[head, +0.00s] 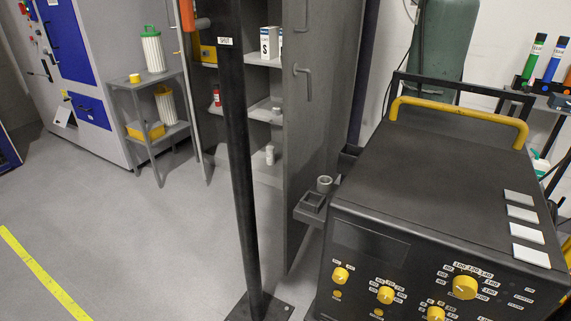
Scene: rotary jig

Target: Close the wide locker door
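A grey locker stands open behind a black post. Its interior shelves (262,108) show a white box marked S (268,42), small bottles and a red canister. A broad grey door panel (325,110) stands swung out on the right side of the opening, with a bent bar handle (302,82) on it. A thin panel edge (196,110) stands at the left side of the opening; I cannot tell whether it is a second door. Neither of my grippers is in view.
The black post (242,170) with a floor plate stands before the locker. A black machine (430,190) with yellow knobs fills the right foreground, close to the door panel. A grey side table (147,85) stands left. Floor at the left centre (150,235) is clear.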

